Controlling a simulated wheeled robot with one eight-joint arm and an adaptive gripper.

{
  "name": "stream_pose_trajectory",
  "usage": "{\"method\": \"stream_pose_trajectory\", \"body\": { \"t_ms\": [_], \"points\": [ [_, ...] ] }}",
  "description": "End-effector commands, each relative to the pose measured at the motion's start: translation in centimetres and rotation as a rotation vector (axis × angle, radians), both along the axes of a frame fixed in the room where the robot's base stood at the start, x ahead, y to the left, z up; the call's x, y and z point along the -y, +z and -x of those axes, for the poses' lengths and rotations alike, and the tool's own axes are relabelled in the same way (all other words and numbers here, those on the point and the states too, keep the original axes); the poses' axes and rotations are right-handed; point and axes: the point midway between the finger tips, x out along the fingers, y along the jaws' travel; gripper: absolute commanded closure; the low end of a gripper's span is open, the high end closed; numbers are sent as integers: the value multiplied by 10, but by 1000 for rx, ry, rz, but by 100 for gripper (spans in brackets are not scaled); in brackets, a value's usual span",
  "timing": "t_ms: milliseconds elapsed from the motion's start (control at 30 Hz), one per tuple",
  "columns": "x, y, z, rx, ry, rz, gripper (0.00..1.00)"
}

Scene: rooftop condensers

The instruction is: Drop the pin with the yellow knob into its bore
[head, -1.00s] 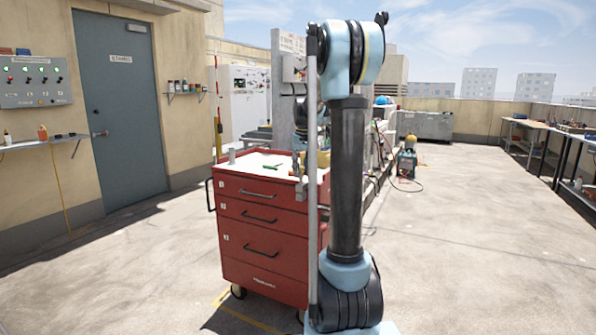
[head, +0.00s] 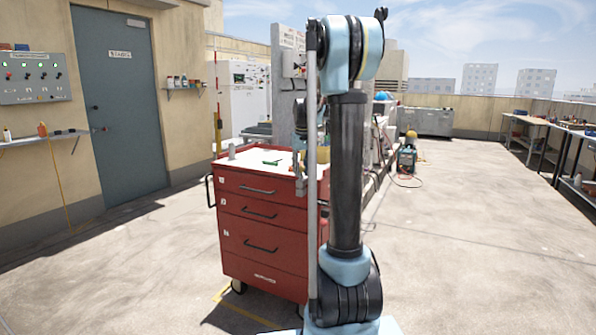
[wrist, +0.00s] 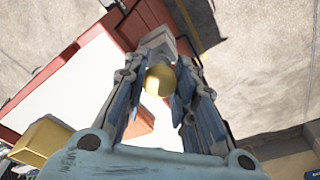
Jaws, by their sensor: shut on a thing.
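In the wrist view the yellow knob (wrist: 160,80) of the pin sits between the two fingers of my gripper (wrist: 161,73), which is shut on it. The pin's shaft is hidden below the knob. A grey block (wrist: 166,42) shows just beyond the fingertips, near the edge of the red cart; I cannot tell whether the bore is in it, as no hole is visible. I cannot tell whether the pin touches the block.
The red drawer cart (head: 262,232) has a white top (head: 245,163) with a green item (head: 272,162) on it. In the wrist view a yellow box (wrist: 42,142) and an orange-red piece (wrist: 140,124) lie near the gripper. The floor around the cart is open.

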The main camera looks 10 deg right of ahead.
Motion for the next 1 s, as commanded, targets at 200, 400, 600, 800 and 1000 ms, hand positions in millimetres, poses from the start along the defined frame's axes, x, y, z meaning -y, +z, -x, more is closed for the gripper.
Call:
{"method": "stream_pose_trajectory", "body": {
  "t_ms": [200, 400, 600, 800, 1000],
  "points": [
    [0, 0, 0, 0, 0, 0, 59],
    [0, 0, 0, 0, 0, 0, 51],
    [0, 1, 0, 0, 0, 0, 51],
    [0, 19, 3, 0, 0, 0, 51],
    [1, 56, 7, -1, 0, 0, 51]
  ]
}}
